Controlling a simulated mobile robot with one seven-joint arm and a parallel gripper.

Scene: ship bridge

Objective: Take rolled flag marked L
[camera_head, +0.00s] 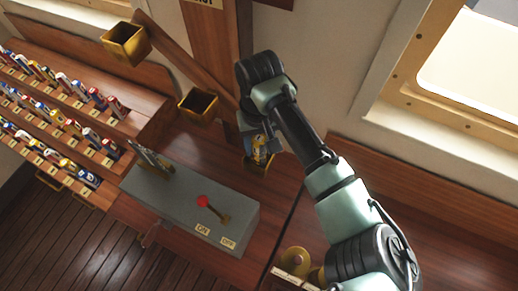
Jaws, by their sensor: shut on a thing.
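My gripper (258,146) points down at the middle of the picture, just right of the grey switch box. It is shut on a small rolled flag (262,157) with yellow and dark patches. The flag's lower end is at or inside a brass box (257,168) low against the wooden panel; I cannot tell whether it touches it. No letter on the flag can be read, and the arm hides part of it. Several other rolled flags (62,80) stand in labelled slots of the wooden rack (140,120) on the left.
Two more open brass boxes, one at upper left (125,43) and one nearer the middle (198,105), sit along a slanted wooden beam. The grey box (185,205) carries a red-knobbed lever (203,201). Brass round parts (295,262) lie at the bottom. A window (470,60) is at right.

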